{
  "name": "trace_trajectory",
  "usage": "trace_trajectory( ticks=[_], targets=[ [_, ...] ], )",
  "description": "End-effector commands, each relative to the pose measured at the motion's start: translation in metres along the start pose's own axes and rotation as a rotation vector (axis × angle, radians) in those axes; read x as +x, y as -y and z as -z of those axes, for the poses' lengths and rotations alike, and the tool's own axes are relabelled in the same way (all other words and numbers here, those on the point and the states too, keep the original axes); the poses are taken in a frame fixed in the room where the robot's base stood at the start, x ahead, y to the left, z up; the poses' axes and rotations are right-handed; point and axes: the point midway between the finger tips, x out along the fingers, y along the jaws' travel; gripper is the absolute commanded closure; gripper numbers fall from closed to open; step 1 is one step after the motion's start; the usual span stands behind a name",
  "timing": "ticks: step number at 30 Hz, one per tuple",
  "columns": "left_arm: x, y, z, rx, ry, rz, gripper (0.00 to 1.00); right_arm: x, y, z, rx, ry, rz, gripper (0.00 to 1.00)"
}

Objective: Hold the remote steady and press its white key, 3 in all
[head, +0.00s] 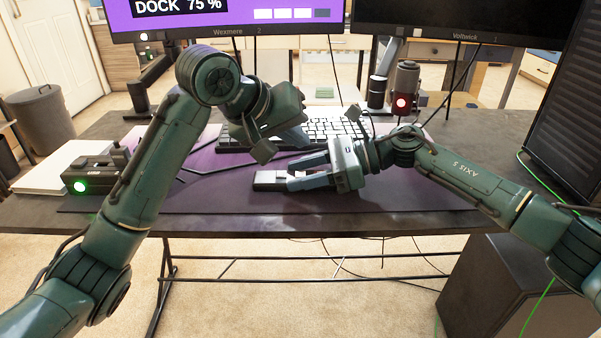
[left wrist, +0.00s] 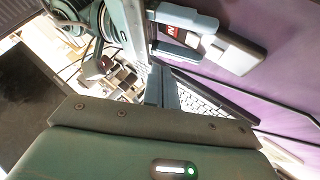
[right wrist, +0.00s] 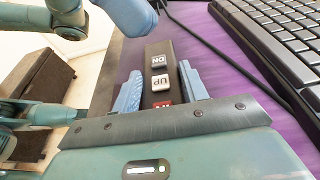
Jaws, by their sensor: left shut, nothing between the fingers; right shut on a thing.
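The remote (head: 268,177) is a dark bar lying on the purple desk mat. In the right wrist view the remote (right wrist: 157,58) shows white keys, marked ON and UP (right wrist: 160,82), and a red key partly hidden by my gripper. My right gripper (head: 305,172) is shut on the remote, with its blue fingers (right wrist: 160,88) along both sides. My left gripper (head: 298,140) is above and behind the remote, shut and empty. In the left wrist view its fingertips (left wrist: 160,75) are apart from the remote (left wrist: 228,52). A blue left finger (right wrist: 130,14) shows near the remote's far end.
A green-lit box (head: 90,178) stands left; a red-lit cylinder (head: 404,85) stands right. Two monitors rise behind; the left screen (head: 200,14) reads DOCK 75 %.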

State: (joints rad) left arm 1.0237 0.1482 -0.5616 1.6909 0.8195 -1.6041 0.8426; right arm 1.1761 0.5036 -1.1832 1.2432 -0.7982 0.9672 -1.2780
Motion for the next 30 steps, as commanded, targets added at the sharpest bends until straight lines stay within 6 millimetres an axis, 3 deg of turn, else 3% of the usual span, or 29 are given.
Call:
trace_trajectory(
  ticks=[11, 30],
  targets=[
    [0.026, 0.019, -0.019, -0.001, 0.001, 0.001, 1.00, 0.000, 0.000, 0.000, 0.000, 0.000, 0.000, 0.69],
    [0.028, 0.021, -0.020, 0.000, -0.001, 0.000, 1.00, 0.000, 0.000, 0.000, 0.000, 0.000, 0.000, 0.69]
  ],
)
